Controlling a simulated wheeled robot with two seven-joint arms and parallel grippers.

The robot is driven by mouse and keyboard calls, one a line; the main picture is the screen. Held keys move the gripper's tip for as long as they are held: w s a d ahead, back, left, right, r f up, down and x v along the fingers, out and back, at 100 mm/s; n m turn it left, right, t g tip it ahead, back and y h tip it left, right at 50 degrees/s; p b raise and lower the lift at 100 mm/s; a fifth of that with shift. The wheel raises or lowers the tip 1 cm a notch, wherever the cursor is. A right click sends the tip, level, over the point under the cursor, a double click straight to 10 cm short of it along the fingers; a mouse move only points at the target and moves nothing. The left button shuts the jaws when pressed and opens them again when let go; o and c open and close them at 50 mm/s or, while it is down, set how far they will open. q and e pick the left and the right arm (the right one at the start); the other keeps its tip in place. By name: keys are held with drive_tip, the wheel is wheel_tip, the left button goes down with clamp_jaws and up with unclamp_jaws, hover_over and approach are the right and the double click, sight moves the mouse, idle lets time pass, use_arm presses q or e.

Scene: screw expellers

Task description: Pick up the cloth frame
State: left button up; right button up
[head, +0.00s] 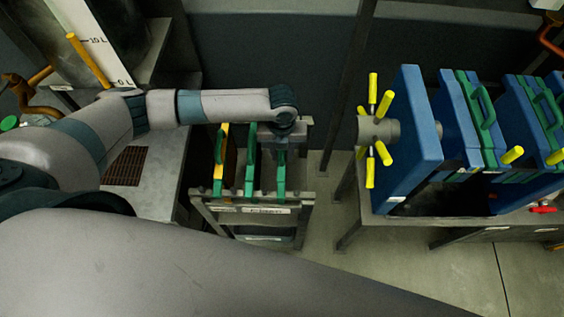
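A metal rack (251,209) with a small label stands near the middle. It holds upright plate-like frames: one yellow frame with a green handle (219,160) on the left, a green-handled one (250,160) in the middle, and a green one (281,172) on the right. I cannot tell which is the cloth frame. My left arm reaches in from the left, and its gripper (281,152) points down over the right-hand green frame. The fingers are dark and small, so their opening and any contact are unclear. My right gripper is out of view.
A press with blue plates (409,130), green-handled frames (483,115) and yellow spokes (373,92) stands on a metal table at the right. A grey bench with a grate (125,166) stands at the left. Floor (390,250) shows between rack and table.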

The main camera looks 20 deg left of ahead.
use_arm(q)
clamp_jaws()
drive_tip(key=shift+r, duration=0.15)
drive_tip(key=shift+r, duration=0.6)
wheel_tip(320, 180, up, 27)
drive_tip(key=b, duration=0.6)
drive_tip(key=shift+f, duration=0.3)
